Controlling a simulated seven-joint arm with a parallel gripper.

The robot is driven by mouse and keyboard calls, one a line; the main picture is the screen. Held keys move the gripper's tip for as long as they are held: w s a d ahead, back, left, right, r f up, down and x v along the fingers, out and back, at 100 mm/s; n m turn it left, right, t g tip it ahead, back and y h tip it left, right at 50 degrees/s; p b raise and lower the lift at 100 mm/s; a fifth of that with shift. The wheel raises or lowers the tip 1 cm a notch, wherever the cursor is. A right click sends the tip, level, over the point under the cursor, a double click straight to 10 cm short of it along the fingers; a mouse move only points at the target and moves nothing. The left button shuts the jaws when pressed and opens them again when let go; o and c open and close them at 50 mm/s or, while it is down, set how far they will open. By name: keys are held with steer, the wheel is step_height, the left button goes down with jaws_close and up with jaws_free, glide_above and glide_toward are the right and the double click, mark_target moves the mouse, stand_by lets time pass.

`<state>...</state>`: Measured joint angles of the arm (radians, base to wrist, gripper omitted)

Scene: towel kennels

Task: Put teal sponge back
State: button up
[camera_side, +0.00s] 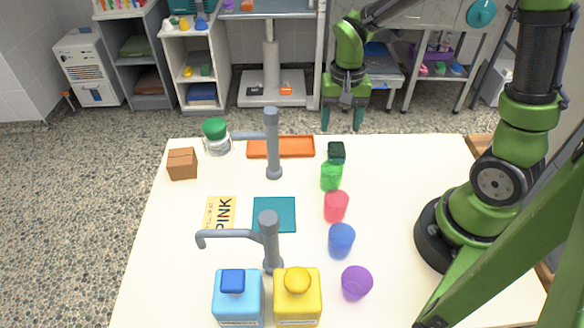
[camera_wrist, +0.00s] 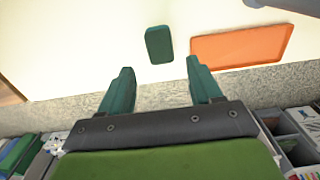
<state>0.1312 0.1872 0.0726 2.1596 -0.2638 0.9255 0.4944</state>
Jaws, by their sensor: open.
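The teal sponge (camera_side: 336,152) is a dark teal block on the far part of the white table, just behind the green cup (camera_side: 331,178) in the side view. In the wrist view the sponge (camera_wrist: 159,45) lies just beyond the fingertips, roughly centred between them. My gripper (camera_side: 342,122) is open and empty, above the table's far edge and behind the sponge. Its two teal fingers (camera_wrist: 160,68) show apart in the wrist view. A flat teal square (camera_side: 274,214) lies mid-table, bare, beside a card reading PINK (camera_side: 220,213).
An orange tray (camera_side: 281,147) lies left of the sponge. Two grey taps (camera_side: 273,150) (camera_side: 269,240) stand up from the table. Pink (camera_side: 336,207), blue (camera_side: 341,240) and purple (camera_side: 356,282) cups line the right. Blue (camera_side: 238,300) and yellow (camera_side: 298,300) bottles stand in front.

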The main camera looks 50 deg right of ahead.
steer(key=s+a+r+n+t+y, duration=0.1)
steer(key=s+a+r+n+t, duration=0.1)
steer(key=r, duration=0.6)
steer(key=s+a+r+n+t+y, duration=0.1)
steer(key=s+a+r+n+t, duration=0.2)
steer(key=s+r+t, duration=0.2)
step_height(320, 180, up, 3)
steer(key=shift+s+a+f, duration=0.15)
steer(key=shift+s+a, duration=0.05)
steer(key=shift+s, duration=0.8)
